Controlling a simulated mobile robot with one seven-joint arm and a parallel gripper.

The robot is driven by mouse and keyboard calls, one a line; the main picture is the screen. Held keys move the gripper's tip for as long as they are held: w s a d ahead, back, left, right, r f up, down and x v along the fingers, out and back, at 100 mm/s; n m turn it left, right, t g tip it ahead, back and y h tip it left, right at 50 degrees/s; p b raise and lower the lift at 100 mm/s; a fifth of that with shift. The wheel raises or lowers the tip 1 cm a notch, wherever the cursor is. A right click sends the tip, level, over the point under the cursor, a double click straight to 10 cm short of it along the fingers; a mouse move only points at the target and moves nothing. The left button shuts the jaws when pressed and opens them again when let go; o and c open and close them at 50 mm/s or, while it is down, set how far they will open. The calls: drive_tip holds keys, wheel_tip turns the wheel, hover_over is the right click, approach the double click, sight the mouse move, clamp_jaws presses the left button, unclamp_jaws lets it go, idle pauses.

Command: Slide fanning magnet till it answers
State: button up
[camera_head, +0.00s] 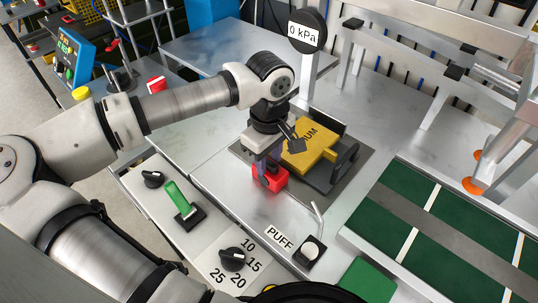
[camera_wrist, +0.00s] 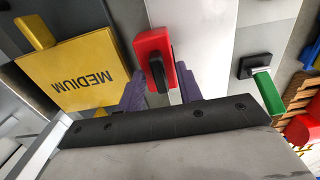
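A red block (camera_head: 272,180) with a black upright grip stands on the grey plate, beside a yellow piece marked MEDIUM (camera_head: 308,146); I take the red block to be the fanning magnet. My gripper (camera_head: 266,166) points down over the red block and partly hides it. In the wrist view, the red block (camera_wrist: 152,44) and its black grip (camera_wrist: 157,76) show between my two purple fingers (camera_wrist: 160,90). The fingers stand apart, one on each side, and I see a gap to the black grip. The yellow piece (camera_wrist: 80,72) lies left there.
A round gauge (camera_head: 307,30) reads 0 kPa behind the plate. In front are a green lever (camera_head: 178,198), a dial (camera_head: 232,259) numbered 10 to 25 and a PUFF button (camera_head: 309,251) with a bent tube beside it. A green-panelled conveyor (camera_head: 390,215) lies right.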

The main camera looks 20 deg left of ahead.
clamp_jaws()
idle(0.4)
drive_tip(key=shift+w+d+f+b, duration=0.2)
drive_tip(key=shift+w+b, duration=0.4)
drive_tip(key=shift+b, duration=0.25)
drive_tip(key=shift+w+d+r, duration=0.15)
drive_tip(key=shift+w+d, duration=0.05)
drive_tip(key=shift+w, duration=0.2)
unclamp_jaws()
wheel_tip(320, 180, up, 14)
drive_tip(key=b, duration=0.2)
